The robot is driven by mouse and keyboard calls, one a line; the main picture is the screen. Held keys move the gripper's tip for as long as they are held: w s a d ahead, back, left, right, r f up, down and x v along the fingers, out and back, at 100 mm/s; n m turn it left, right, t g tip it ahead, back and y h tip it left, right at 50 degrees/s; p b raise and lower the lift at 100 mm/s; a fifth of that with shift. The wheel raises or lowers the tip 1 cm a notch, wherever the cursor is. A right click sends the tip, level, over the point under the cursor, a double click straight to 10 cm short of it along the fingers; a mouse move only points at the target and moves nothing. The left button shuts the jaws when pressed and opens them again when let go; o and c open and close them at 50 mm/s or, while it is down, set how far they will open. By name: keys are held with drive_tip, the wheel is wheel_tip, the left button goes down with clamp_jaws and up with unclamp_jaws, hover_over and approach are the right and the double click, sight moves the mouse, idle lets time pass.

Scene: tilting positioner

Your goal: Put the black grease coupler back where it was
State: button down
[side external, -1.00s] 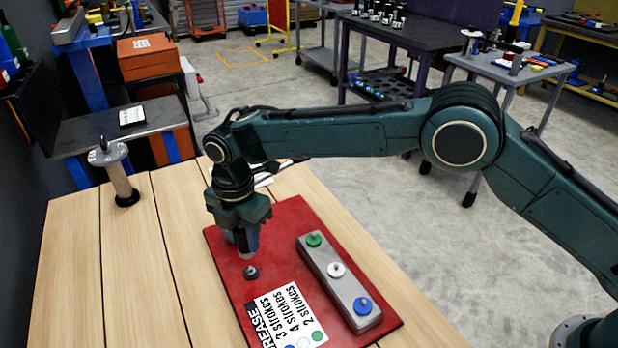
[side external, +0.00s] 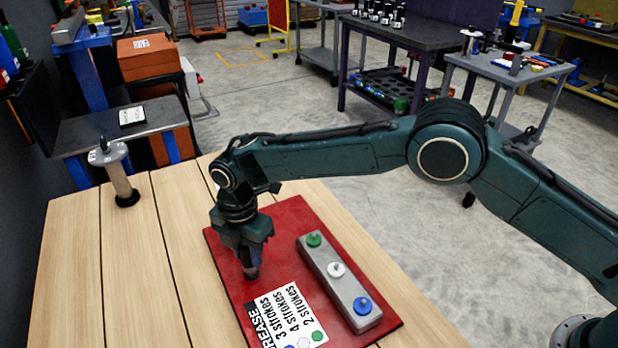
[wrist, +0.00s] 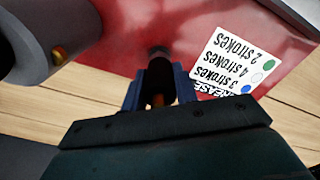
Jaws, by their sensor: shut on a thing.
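My gripper (side external: 249,266) is low over the left part of the red board (side external: 228,270), pointing down. In the wrist view its blue fingers (wrist: 158,99) are shut on a dark cylinder, the black coupler (wrist: 157,84), with an orange part near it. A dark round spot (wrist: 157,51) on the red board shows just beyond the fingertips. In the side view the gripper hides the place where a small dark stud stood, so I cannot tell whether the coupler touches it.
A grey block (side external: 340,286) with green (side external: 314,240), white (side external: 336,269) and blue (side external: 362,306) fittings lies right of my gripper. A card of stroke counts (side external: 286,315) lies in front. A silver cylinder on a black foot (side external: 120,178) stands far left. Bare wood lies between.

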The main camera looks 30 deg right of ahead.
drive_tip(key=shift+f, duration=0.4)
drive_tip(key=c, duration=1.1)
unclamp_jaws()
drive_tip(key=shift+r, duration=0.15)
wheel_tip(320, 180, up, 13)
drive_tip(key=shift+f, duration=0.1)
